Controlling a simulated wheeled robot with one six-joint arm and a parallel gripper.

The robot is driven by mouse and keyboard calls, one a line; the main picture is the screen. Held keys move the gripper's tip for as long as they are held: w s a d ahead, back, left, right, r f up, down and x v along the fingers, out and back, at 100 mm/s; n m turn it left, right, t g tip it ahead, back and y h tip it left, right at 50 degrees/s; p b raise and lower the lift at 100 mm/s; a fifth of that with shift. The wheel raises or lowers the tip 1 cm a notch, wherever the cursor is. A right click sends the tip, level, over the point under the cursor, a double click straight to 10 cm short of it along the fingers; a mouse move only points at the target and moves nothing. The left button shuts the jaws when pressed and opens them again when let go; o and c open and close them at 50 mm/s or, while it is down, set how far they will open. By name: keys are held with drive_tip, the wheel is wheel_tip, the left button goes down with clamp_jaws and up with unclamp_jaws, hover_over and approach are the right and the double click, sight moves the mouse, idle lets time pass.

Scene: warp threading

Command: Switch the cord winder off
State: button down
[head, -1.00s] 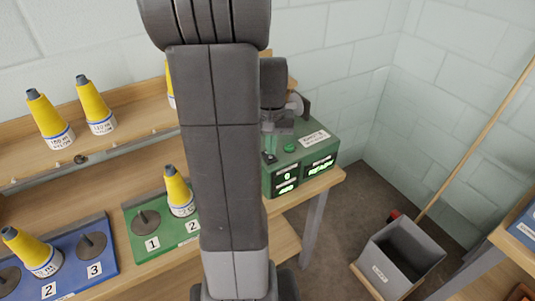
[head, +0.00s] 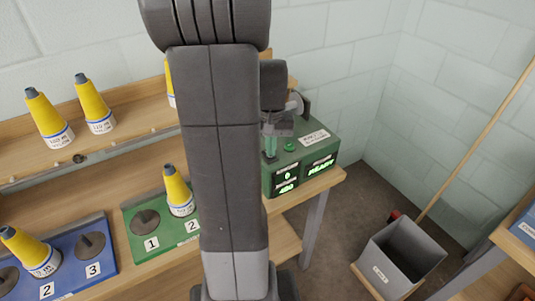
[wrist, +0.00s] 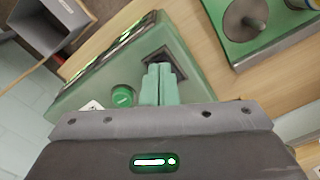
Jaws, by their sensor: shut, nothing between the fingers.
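The cord winder (head: 316,160) is a green box on the bench's right end, with lit displays on its front; one appears to read READY. A round green button (head: 291,147) is on its top and also shows in the wrist view (wrist: 124,96). A dark square switch plate (wrist: 176,60) is set in the top beside the button. My gripper (head: 270,154) is shut and empty, its fingertips pointing down at this plate. In the wrist view, the fingertips (wrist: 159,68) cover part of the plate. I cannot tell whether they touch it, or how the switch is set.
A green board (head: 150,247) with a spindle and a yellow cone lies left of the winder, and a blue board (head: 70,268) lies further left. A shelf with yellow cones (head: 98,110) is behind. A grey bin (head: 402,252) stands on the floor at right.

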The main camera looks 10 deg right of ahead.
drive_tip(key=shift+f+b, duration=0.3)
drive_tip(key=shift+f, duration=0.2)
drive_tip(key=shift+r, duration=0.1)
wheel_tip(320, 180, up, 7)
drive_tip(key=p, duration=0.6)
idle(0.3)
wheel_tip(320, 180, down, 7)
drive_tip(key=b, duration=0.6)
idle(0.3)
